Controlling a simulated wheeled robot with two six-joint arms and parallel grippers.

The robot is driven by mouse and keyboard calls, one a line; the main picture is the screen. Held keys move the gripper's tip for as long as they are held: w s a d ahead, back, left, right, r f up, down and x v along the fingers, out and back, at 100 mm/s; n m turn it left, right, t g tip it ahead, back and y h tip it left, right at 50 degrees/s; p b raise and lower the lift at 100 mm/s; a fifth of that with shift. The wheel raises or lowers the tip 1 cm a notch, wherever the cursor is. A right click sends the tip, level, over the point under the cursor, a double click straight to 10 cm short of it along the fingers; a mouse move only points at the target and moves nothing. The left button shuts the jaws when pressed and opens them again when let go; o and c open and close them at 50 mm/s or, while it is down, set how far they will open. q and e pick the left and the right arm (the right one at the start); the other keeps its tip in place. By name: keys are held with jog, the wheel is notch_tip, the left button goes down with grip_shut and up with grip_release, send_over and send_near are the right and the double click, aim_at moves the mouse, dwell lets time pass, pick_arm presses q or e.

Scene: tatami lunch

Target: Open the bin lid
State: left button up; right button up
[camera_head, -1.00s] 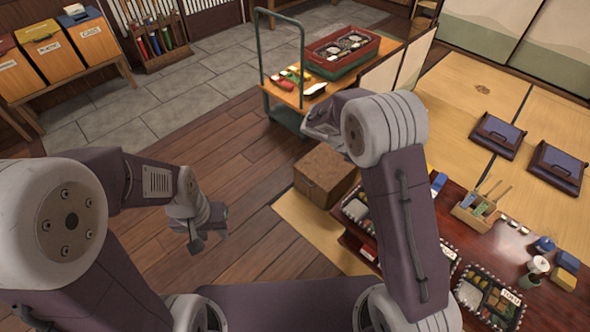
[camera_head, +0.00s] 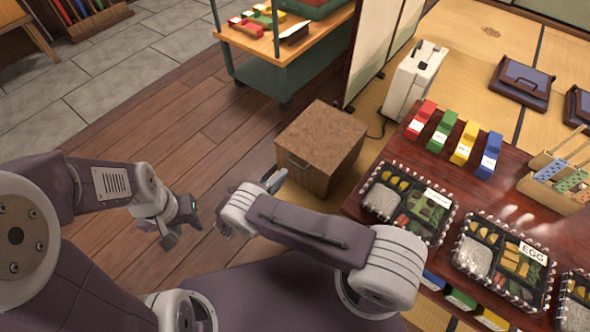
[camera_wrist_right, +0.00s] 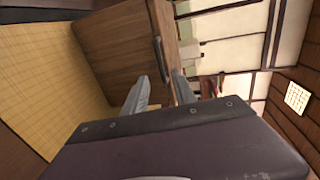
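A brown wooden box with a speckled flat lid (camera_head: 321,135), apparently the bin, stands on the floor at the centre of the head view. Its lid is closed. A metal handle (camera_head: 298,160) is on its front face; the handle also shows upright in the right wrist view (camera_wrist_right: 158,58). My right gripper (camera_head: 274,182) is just in front of the box, near the handle. In the right wrist view its two fingers (camera_wrist_right: 160,92) are apart with nothing between them, and the handle lies beyond their tips. My left gripper (camera_head: 182,230) is open and empty over the wooden floor.
A low red table (camera_head: 420,150) with lunch boxes and coloured blocks is close right of the box. A cart (camera_head: 285,65) and a white case (camera_head: 412,80) stand behind. The wooden floor left of the box is clear.

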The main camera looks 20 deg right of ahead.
aim_at(296, 165)
jog(key=b+x, duration=0.4)
jog(key=x, duration=0.5)
jog(key=shift+d, duration=0.1)
jog(key=shift+r, duration=0.1)
grip_shut()
dwell(1.0)
